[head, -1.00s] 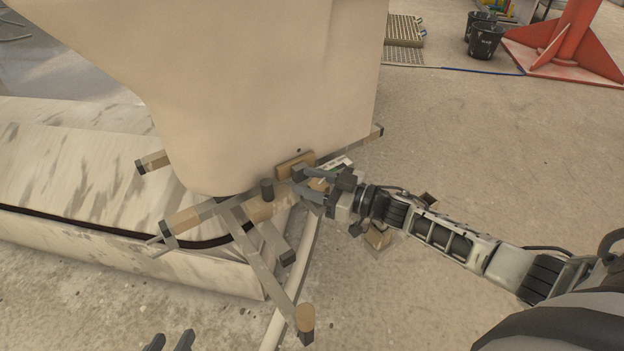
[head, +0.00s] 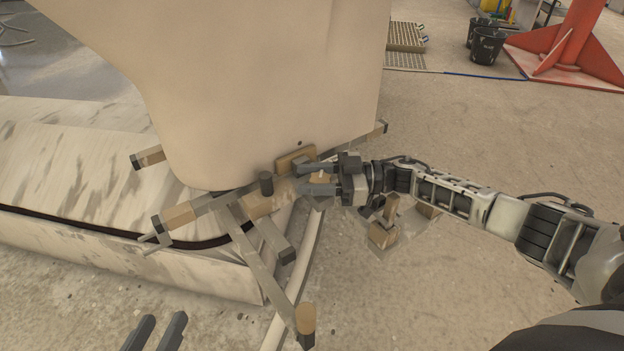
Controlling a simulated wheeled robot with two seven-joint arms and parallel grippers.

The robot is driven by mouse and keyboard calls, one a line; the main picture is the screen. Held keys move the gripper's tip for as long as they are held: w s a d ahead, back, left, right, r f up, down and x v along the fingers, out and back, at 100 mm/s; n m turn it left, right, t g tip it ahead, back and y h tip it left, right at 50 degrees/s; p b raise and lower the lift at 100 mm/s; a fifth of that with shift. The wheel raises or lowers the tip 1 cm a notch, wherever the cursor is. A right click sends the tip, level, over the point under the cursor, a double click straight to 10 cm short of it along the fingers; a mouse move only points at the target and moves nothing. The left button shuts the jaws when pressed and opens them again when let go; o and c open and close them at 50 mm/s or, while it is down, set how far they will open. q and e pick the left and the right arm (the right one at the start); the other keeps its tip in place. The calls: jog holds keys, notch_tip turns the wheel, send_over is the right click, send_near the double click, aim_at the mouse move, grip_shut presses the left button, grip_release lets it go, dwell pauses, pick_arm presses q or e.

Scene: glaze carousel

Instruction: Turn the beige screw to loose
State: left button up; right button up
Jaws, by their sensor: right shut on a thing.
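The beige screw (head: 318,178) is a small tan piece low on the carousel frame, below the big beige body (head: 260,80). My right gripper (head: 304,177) reaches in from the right, one finger above and one below the screw, and is shut on it. The fingers cover much of the screw, so its turn cannot be read. My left gripper (head: 160,332) shows only as two dark fingertips at the bottom edge, apart and with nothing between them.
Metal arms with tan end blocks (head: 305,325) stick out around the base. A dark knob (head: 266,183) stands left of my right gripper. A tan block (head: 384,233) is below my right forearm. Black buckets (head: 487,43) and a red stand (head: 565,45) are far back.

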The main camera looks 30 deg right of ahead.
pick_arm(q)
jog(key=shift+w+r, duration=0.25)
